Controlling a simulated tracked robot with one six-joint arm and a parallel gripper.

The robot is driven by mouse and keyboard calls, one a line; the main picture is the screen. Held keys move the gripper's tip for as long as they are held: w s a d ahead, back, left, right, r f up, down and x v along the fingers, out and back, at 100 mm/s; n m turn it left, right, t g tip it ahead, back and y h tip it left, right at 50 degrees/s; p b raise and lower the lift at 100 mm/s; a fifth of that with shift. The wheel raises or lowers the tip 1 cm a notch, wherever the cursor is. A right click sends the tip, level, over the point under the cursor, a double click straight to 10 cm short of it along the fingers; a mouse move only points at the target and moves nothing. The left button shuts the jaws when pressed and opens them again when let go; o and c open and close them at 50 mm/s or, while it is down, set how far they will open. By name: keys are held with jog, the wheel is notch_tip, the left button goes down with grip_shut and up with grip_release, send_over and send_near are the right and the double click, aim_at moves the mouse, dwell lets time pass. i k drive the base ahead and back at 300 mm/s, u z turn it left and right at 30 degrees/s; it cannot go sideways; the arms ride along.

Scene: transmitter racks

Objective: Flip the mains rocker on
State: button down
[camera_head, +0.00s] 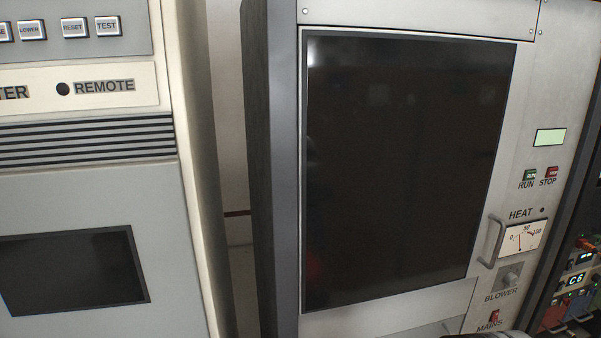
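The mains rocker (494,316) is a small red switch low on the right-hand cabinet's front, just above the printed word MAINS. It is too small to tell which way it is tipped. A dark rounded shape, perhaps part of my arm, just enters at the bottom edge below the MAINS label. My gripper is not in view.
The cabinet has a large dark window (400,175) with a protruding handle (491,241) at its right. Another rack stands left.

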aim_at(495, 317)
jog(key=u, duration=1.35)
jog(key=k, duration=0.65)
jog(key=z, duration=1.5)
